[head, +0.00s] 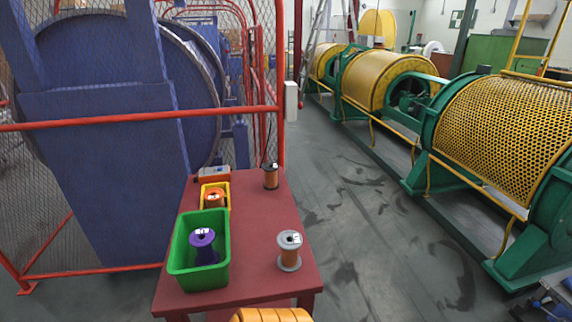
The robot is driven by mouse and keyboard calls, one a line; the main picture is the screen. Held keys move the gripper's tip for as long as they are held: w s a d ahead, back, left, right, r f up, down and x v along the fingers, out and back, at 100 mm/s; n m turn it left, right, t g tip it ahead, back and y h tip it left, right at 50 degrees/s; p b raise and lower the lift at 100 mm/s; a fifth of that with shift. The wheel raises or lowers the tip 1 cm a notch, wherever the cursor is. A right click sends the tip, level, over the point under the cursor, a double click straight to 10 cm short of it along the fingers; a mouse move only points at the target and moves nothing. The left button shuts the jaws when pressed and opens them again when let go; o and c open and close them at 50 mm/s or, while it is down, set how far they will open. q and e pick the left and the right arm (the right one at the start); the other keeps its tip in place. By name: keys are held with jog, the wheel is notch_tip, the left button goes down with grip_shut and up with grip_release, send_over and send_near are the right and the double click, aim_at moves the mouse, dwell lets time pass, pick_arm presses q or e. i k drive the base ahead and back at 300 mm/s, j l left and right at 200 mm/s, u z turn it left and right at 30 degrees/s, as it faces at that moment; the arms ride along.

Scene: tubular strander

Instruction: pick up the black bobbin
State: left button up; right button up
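The black bobbin (271,177) stands upright near the back right corner of the dark red table (250,220). It has dark flanges with a small white label on top, and copper-coloured wire around its middle. Nothing touches it and the table around it is clear. Neither of my grippers shows in the head view.
A grey bobbin (289,251) stands at the table's front right. A green bin (183,275) holds a purple bobbin (203,246), and a yellow bin (226,190) holds an orange one (213,197). A red fence rail (130,117) runs behind. Open floor (360,220) lies right.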

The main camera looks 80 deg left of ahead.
aim_at(270, 169)
jog(key=i+u, duration=0.3)
jog(key=i, duration=0.15)
jog(key=i+u, duration=0.3)
jog(key=i+l+u, duration=0.3)
jog(key=i, duration=0.2)
jog(key=i+l+u, duration=0.3)
jog(key=i+j+u, duration=0.25)
jog(key=u, duration=0.2)
jog(key=i+j+u, duration=0.1)
jog(key=i+u, duration=0.15)
jog(key=u, duration=0.2)
jog(key=i+u, duration=0.3)
jog(key=u, duration=0.15)
jog(key=i+u, duration=0.3)
jog(key=u, duration=0.15)
jog(key=i+l+u, duration=0.15)
jog(key=u, duration=0.3)
jog(key=i+l+u, duration=0.3)
jog(key=u, duration=0.15)
jog(key=i+l+u, duration=0.15)
jog(key=i+u, duration=0.2)
jog(key=u, duration=0.15)
jog(key=i+l+u, duration=0.25)
jog(key=u, duration=0.2)
jog(key=i+l, duration=0.05)
